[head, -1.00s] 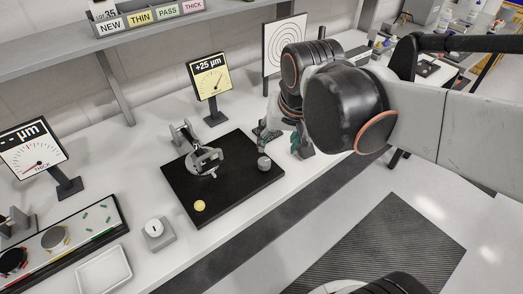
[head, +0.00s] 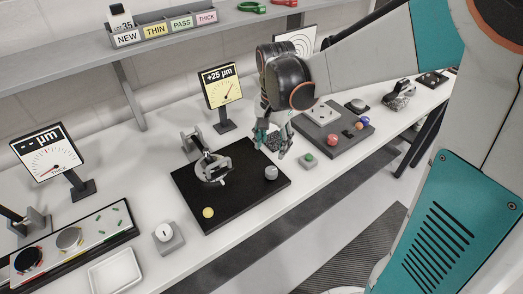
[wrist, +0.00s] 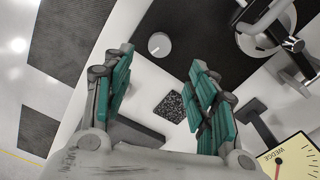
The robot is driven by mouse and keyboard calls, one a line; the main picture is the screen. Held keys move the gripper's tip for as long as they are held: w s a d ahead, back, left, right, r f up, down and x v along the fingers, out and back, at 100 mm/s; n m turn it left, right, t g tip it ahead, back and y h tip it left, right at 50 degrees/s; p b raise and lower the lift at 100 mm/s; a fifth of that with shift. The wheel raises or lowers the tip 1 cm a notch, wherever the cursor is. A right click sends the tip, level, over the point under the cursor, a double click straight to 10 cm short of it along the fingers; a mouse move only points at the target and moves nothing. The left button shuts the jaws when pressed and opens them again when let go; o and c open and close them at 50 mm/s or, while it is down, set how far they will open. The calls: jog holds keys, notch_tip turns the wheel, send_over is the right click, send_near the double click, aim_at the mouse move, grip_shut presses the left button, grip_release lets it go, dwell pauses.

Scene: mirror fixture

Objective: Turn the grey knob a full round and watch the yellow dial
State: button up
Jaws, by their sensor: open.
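The grey knob (head: 271,173) stands at the right side of the black plate (head: 245,200). It also shows in the wrist view (wrist: 159,45), beyond and between my fingertips. The yellow dial (head: 222,90) stands behind the plate and reads +25 µm; its face shows partly in the wrist view (wrist: 298,158). A metal mirror fixture (head: 212,168) sits on the plate, left of the knob. My gripper (head: 272,141) is open and empty, with teal fingers pointing down, above and behind the knob and apart from it.
A dark speckled block (wrist: 170,107) lies on the table below my fingers. A green button box (head: 308,160) and a grey plate with coloured balls (head: 345,140) are to the right. A yellow disc (head: 208,212) lies on the black plate's front corner.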

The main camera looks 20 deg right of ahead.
aim_at(271, 171)
notch_tip(271, 171, down, 12)
jog(key=b, duration=0.3)
jog(key=shift+r, duration=0.25)
jog(key=c, duration=1)
